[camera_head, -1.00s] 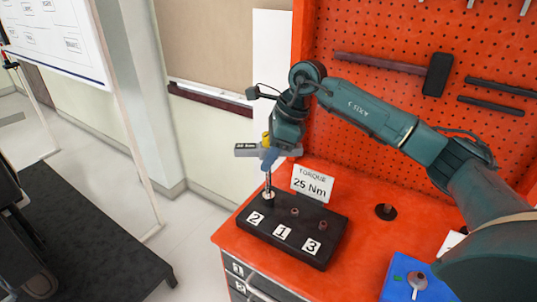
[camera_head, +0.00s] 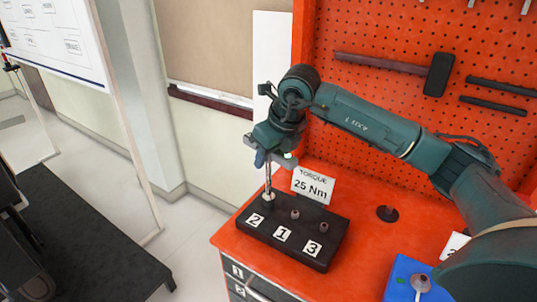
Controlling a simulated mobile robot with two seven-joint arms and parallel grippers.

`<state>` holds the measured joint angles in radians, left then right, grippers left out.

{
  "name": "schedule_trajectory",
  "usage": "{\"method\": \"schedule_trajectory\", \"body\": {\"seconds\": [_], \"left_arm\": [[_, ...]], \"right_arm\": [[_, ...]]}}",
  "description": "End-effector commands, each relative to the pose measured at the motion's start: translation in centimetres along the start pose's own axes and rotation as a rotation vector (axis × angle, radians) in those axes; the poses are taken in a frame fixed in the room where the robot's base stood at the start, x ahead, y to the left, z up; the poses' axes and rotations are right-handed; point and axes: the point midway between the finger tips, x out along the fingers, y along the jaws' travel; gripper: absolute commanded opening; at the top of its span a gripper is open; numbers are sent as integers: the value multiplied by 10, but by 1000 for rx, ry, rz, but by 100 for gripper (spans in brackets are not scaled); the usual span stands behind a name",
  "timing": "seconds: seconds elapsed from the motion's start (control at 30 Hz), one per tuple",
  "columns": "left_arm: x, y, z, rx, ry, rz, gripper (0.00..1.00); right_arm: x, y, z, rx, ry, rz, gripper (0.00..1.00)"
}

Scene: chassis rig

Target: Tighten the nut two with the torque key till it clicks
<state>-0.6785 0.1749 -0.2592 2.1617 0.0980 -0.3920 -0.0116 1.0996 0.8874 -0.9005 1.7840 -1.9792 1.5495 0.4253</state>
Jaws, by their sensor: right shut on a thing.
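A black block (camera_head: 325,255) with labels 2, 1 and 3 stands on the red bench. Nut two (camera_head: 268,199) is at its left end, behind label 2, with the lower end of the torque key's shaft (camera_head: 267,180) standing upright over it. My right gripper (camera_head: 270,154) is shut on the torque key above the nut; the gripper hides most of the handle. The contact between key and nut is too small to judge. Nuts (camera_head: 295,214) and (camera_head: 323,225) stand behind labels 1 and 3. My left gripper is out of view.
A white sign reading 25 Nm (camera_head: 313,185) stands just behind the block. A black round holder (camera_head: 387,213) and a blue tray (camera_head: 402,268) lie to the right. A red pegboard (camera_head: 420,110) with hanging tools rises behind.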

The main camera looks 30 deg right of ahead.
Motion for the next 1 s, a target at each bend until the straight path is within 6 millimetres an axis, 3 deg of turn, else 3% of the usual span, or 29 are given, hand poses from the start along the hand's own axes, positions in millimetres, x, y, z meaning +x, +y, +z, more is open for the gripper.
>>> {"method": "schedule_trajectory", "body": {"seconds": [0.57,1.0], "left_arm": [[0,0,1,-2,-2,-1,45],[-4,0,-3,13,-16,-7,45]], "right_arm": [[-3,0,2,-60,-4,25,1],[-20,0,9,-60,-4,26,1]]}}
